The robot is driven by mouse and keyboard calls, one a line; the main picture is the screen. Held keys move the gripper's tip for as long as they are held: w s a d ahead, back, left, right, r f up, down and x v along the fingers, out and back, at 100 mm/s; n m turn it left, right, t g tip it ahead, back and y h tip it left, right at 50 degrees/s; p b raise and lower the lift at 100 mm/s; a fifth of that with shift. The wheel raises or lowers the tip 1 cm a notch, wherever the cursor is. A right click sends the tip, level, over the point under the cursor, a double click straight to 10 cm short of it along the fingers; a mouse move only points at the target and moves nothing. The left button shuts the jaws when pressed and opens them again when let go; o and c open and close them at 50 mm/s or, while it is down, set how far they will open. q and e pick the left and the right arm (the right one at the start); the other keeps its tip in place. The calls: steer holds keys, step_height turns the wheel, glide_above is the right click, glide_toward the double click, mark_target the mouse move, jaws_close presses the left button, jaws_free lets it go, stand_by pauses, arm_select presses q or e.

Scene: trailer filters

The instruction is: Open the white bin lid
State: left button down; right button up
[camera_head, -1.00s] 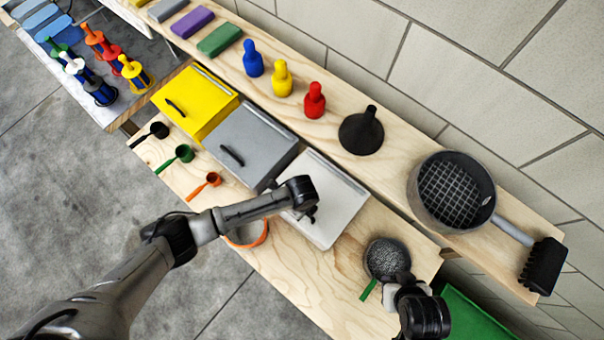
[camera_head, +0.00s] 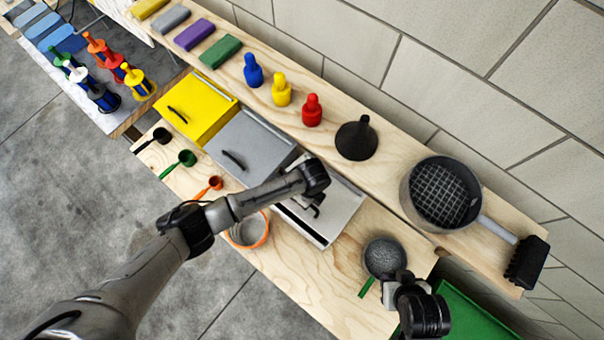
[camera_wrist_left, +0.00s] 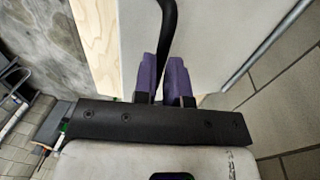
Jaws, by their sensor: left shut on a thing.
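The white bin lid (camera_head: 342,212) is at the right end of a row of bins on the wooden bench. It is tilted up a little, with a dark gap along its front edge. My left gripper (camera_head: 314,207) is at the lid's front, partly hidden by its own wrist. In the left wrist view its purple fingertips (camera_wrist_left: 166,88) are shut on the curved black handle (camera_wrist_left: 168,35), with the pale lid surface behind. My right gripper (camera_head: 392,288) is beside a round container of grey granules (camera_head: 384,258); its fingers are not clear.
A grey bin (camera_head: 245,148) and a yellow bin (camera_head: 195,105) stand left of the white one. An orange-rimmed container (camera_head: 265,238) sits in front. A black funnel (camera_head: 357,140) and a sieve (camera_head: 445,192) are on the shelf behind.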

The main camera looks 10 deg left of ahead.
arm_select(q)
steer(key=shift+w+d+r, duration=0.2)
steer(key=shift+w+r, duration=0.3)
arm_select(e)
steer(key=shift+s+r, duration=0.1)
steer(key=shift+r, duration=0.05)
arm_select(q)
steer(key=c, duration=1.5)
jaws_free()
steer(key=shift+w+d, duration=0.1)
steer(key=shift+w, duration=0.1)
steer(key=shift+o, duration=0.6)
steer(key=shift+w+d, duration=0.1)
steer(key=shift+w, duration=0.05)
steer(key=shift+o, duration=1)
arm_select(e)
steer(key=shift+w+d, duration=0.25)
steer(key=shift+d, duration=0.05)
arm_select(q)
steer(key=shift+s, duration=0.2)
arm_select(e)
steer(key=shift+a, duration=0.15)
